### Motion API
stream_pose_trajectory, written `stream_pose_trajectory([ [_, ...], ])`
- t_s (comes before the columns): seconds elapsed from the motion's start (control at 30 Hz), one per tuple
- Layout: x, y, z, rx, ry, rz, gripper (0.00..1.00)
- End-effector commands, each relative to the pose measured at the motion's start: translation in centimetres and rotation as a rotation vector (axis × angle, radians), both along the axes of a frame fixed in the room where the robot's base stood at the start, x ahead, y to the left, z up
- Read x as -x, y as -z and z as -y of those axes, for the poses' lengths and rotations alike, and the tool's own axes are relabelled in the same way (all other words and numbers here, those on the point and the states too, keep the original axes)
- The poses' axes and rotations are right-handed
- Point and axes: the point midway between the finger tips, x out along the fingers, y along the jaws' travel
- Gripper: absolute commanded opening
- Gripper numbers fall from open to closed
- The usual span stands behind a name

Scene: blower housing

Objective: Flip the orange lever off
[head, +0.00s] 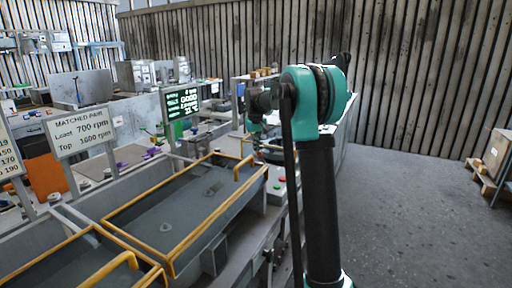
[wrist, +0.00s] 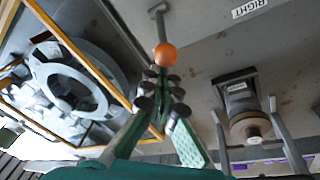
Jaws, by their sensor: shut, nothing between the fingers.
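The orange ball knob (wrist: 165,55) of the lever shows in the wrist view, above the middle. Its grey stem (wrist: 160,22) runs up from the ball to a grey panel. My gripper (wrist: 161,76) is shut and empty, with its green fingers together and their tips just below the ball in the picture. I cannot tell whether the tips touch the ball. In the head view I cannot make out the lever; my arm covers part of the machine there.
A label reading RIGHT (wrist: 249,9) is on the panel. A bracketed roller-like part (wrist: 250,125) sits right of my fingers. A round grey housing (wrist: 72,80) and yellow rails lie left. In the head view, open floor (head: 420,220) lies right of the bench.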

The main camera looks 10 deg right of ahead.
Motion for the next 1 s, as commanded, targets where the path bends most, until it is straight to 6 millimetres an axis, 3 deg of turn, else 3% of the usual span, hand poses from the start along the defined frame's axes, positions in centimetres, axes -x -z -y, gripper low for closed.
stream_pose_trajectory([
  [1.0, 0.67, -0.57, 0.81, -0.086, 0.002, 0.062, 0.00],
])
